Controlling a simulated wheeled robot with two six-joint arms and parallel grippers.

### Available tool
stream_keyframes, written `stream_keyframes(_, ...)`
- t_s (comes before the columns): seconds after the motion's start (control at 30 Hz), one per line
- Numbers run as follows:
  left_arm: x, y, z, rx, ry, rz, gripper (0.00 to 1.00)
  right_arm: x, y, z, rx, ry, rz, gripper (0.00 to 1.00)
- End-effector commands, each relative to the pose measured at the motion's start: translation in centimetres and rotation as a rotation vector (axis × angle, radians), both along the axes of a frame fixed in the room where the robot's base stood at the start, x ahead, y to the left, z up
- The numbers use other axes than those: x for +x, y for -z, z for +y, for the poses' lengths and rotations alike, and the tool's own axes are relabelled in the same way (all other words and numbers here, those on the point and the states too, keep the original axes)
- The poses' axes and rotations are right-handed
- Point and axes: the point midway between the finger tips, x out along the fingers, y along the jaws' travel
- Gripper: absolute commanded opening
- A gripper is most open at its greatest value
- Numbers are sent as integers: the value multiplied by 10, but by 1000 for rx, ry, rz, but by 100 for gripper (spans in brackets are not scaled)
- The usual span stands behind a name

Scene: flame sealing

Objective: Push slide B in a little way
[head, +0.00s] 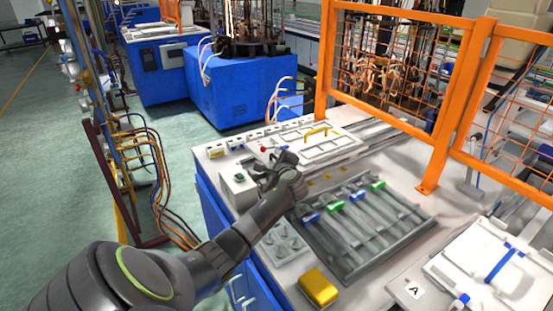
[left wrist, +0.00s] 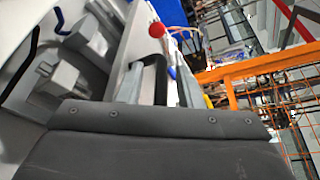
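I can read no letter B in either view. A white plate with a yellow handle (head: 318,133) lies in a frame at the back of the bench; I cannot tell if it is slide B. My left gripper (head: 262,172) is low over the bench's left part, in front of that plate, by a grey box with a green button (head: 239,178). A small red knob (head: 263,149) is just beyond the gripper; it also shows in the left wrist view (left wrist: 156,30). The finger opening is unclear, and I see nothing surely held. My right gripper is out of view.
A dark rack with blue and green clips (head: 362,230) fills the middle of the bench. A yellow block (head: 317,287) sits at the front. A white plate with a blue bar (head: 500,265) is right, near a label A (head: 414,292). An orange fence (head: 400,60) stands behind.

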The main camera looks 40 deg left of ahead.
Motion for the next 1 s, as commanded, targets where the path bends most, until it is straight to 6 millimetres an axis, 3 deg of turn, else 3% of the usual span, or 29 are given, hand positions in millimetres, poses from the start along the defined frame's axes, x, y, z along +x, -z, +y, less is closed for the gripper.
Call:
stream_keyframes(0.33,1,0,2,0,0,0,31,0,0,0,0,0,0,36)
stream_keyframes(0.6,1,0,2,1,1,-1,0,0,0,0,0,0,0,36)
stream_keyframes(0.87,3,0,1,1,2,-2,0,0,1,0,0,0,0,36)
stream_keyframes(1.0,16,3,-3,0,2,-5,0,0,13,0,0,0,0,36)
